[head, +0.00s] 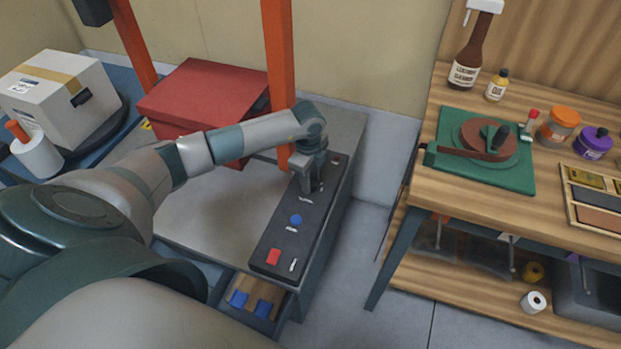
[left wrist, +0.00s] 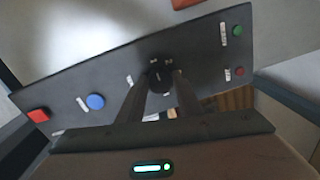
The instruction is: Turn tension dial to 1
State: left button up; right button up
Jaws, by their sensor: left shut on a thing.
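The black control panel (head: 268,242) lies on the grey machine top, and its dark face also shows in the left wrist view (left wrist: 200,52). The tension dial (left wrist: 160,75) is a dark round knob near the panel's middle, with small pale marks above it that are too small to read. My left gripper (head: 312,188) points down at the panel from above; in the left wrist view its fingers (left wrist: 161,84) are on both sides of the dial and shut on it. In the head view the gripper hides the dial. My right gripper is in neither view.
The panel has a red square button (head: 273,256), a blue round button (head: 295,219), a green button (left wrist: 238,31) and a small red one (left wrist: 240,71). An orange post (head: 278,60) and a red box (head: 205,92) stand close to my left arm. A wooden workbench (head: 400,225) stands right.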

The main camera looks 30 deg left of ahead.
pick_arm(q)
jog(key=shift+w+a+r, duration=0.1)
jog(key=shift+w, duration=0.05)
jog(key=o, duration=0.9)
jog(key=shift+o, duration=0.7)
jog(key=shift+r, duration=0.55)
notch_tip(320, 180, up, 16)
jog(key=s+b, duration=0.1)
jog(key=b, duration=0.1)
jog(key=shift+s, duration=0.15)
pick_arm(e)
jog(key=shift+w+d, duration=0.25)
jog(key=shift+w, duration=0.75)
